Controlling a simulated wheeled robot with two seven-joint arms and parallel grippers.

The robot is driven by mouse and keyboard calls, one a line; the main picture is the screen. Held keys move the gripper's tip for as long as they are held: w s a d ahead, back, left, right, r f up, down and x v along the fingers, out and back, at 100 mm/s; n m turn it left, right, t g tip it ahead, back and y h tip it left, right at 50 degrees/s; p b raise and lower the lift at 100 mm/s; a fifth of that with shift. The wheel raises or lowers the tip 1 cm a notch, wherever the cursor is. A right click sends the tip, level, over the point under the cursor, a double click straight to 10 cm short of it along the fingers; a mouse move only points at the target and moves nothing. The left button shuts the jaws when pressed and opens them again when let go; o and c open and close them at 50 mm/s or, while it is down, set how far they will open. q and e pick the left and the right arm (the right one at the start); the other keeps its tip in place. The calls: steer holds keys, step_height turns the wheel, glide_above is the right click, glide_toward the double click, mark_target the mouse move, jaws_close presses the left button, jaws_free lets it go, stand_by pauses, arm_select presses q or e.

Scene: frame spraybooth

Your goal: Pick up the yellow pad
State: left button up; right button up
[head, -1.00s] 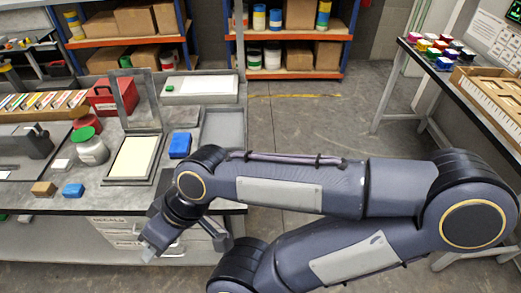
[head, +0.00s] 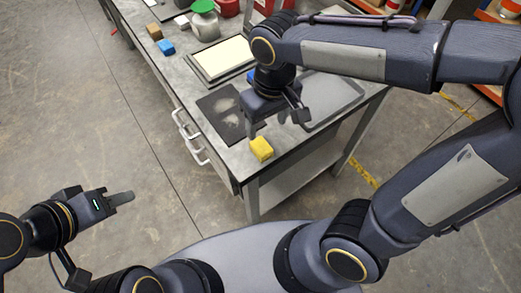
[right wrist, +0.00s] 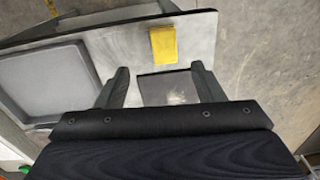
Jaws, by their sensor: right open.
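The yellow pad (head: 261,149) is a small block lying near the front corner of the grey workbench (head: 233,159). In the right wrist view the yellow pad (right wrist: 163,43) lies beyond my fingertips, roughly between their lines. My right gripper (head: 274,122) is open and empty above the bench, close to the pad but apart from it. Its two fingers also show in the right wrist view (right wrist: 160,80). My left gripper (head: 122,199) is at the left, over the floor and away from the bench; I cannot tell whether its fingers are apart.
A dark mat with pale smudges (head: 229,113) lies beside the pad. A grey tray (head: 334,97) is on the bench to the right.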

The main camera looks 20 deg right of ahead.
mark_target(261, 146)
steer(key=shift+w+a+f+h, duration=0.25)
steer(key=shift+a+f+h, duration=0.1)
steer(key=shift+f, duration=0.35)
steer(key=f, duration=0.7)
steer(key=shift+s+a+f, duration=0.15)
steer(key=shift+a+f, duration=0.05)
steer(key=shift+a, duration=0.1)
steer(key=c, duration=1.1)
steer(key=shift+c, duration=0.2)
steer(key=shift+r, duration=0.1)
steer(key=shift+r, duration=0.5)
steer(key=shift+a+r, duration=0.2)
steer(key=shift+r, duration=1.05)
steer(key=a+r, duration=0.9)
steer(key=a, duration=0.4)
steer(key=shift+s+a+r, duration=0.2)
steer(key=shift+s+a, duration=0.05)
steer(key=shift+a, duration=0.1)
